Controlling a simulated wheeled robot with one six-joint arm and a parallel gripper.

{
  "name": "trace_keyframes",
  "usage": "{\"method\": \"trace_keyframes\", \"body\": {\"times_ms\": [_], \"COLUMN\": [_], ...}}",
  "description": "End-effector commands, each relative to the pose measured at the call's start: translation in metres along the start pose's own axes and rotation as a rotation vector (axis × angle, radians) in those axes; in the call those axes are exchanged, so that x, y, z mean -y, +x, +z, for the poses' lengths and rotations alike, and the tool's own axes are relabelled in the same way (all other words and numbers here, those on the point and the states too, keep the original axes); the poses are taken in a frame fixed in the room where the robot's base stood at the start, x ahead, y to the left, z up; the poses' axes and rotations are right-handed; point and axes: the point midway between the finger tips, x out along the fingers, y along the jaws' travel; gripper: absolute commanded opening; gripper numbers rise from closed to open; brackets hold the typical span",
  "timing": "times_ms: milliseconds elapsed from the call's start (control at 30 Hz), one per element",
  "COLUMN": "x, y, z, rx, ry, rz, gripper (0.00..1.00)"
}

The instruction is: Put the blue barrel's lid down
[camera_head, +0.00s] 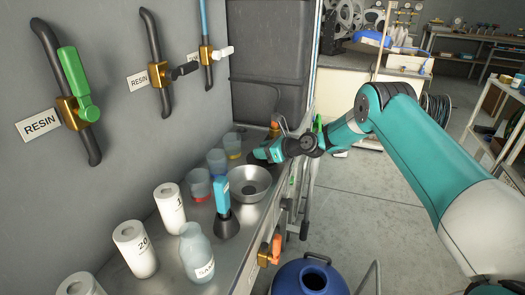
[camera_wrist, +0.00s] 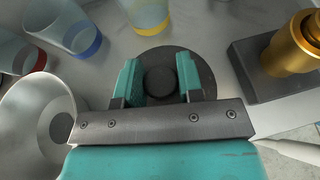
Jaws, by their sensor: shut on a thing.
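The blue barrel (camera_head: 290,283) stands on the floor at the bottom of the head view, its round mouth uncovered. A dark round lid (camera_wrist: 160,53) with a short knob shows in the wrist view. My gripper (camera_wrist: 160,80) is shut on the lid's knob, one teal finger on each side. In the head view my gripper (camera_head: 258,155) is low over the far part of the metal counter (camera_head: 170,263), beyond the steel bowl. The lid is mostly hidden there. Whether it touches the counter is not clear.
The steel bowl (camera_head: 250,185) stands close to my gripper. Cups with red (camera_head: 198,186), blue (camera_head: 217,164) and yellow (camera_head: 232,146) bands stand left of it. A brass fitting on a dark block (camera_wrist: 295,50) is right of the lid. Bottles crowd the near counter.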

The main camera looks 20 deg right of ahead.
Motion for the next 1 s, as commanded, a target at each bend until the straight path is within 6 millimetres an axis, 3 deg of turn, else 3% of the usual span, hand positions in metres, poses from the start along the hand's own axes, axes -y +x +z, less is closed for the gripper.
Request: {"method": "trace_keyframes", "body": {"times_ms": [300, 333, 433, 767, 1000], "x": [0.000, 0.000, 0.000, 0.000, 0.002], "y": [0.001, 0.001, 0.001, -0.001, -0.041], "z": [-0.003, -0.003, -0.002, 0.002, 0.000], "rx": [0.000, 0.000, 0.000, 0.000, -0.001], "ry": [-0.001, -0.001, -0.001, 0.000, 0.003], "rz": [0.000, 0.000, 0.000, -0.001, -0.004], "gripper": [0.08, 0.37, 0.60, 0.60, 0.60]}}
